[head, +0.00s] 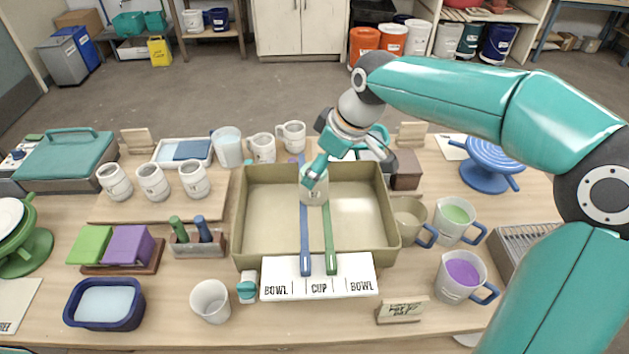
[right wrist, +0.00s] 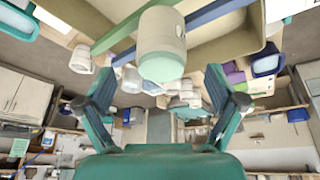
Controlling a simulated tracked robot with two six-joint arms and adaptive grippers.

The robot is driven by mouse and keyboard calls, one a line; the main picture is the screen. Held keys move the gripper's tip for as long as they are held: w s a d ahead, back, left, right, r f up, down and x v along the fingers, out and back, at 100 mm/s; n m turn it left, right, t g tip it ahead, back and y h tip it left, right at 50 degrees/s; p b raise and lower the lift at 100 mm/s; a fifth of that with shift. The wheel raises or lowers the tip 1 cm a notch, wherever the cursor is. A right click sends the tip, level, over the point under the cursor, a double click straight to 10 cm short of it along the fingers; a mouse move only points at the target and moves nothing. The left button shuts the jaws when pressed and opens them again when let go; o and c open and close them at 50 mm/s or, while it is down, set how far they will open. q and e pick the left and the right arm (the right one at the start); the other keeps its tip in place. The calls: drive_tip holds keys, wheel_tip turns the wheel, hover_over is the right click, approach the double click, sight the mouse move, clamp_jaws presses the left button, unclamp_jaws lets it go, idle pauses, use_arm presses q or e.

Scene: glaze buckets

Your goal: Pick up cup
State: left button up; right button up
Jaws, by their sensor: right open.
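A pale speckled cup (head: 314,190) is in the middle of the beige bin (head: 268,248), between a blue strip (head: 304,228) and a green strip (head: 328,235). My right gripper (head: 318,168) hangs over the cup and partly hides its top. In the right wrist view the cup (right wrist: 163,42) is in front of my open fingers (right wrist: 160,88), with clear space between each finger and the cup. My left gripper is not in view.
A white card (head: 318,290) marked BOWL, CUP, BOWL lies at the bin's front. Blue-handled mugs (head: 460,275) stand to the right. Several pale cups (head: 153,182) stand on a board to the left, and others stand behind the bin.

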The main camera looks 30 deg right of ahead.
drive_tip(key=x, duration=0.2)
drive_tip(key=p+x, duration=0.1)
drive_tip(key=x, duration=0.2)
drive_tip(key=shift+s+f, duration=0.15)
drive_tip(key=shift+s, duration=0.05)
drive_tip(key=shift+w+f, duration=0.2)
drive_tip(key=shift+f, duration=0.35)
drive_tip(key=shift+r, duration=0.1)
drive_tip(key=c, duration=1.5)
drive_tip(key=shift+r, duration=0.15)
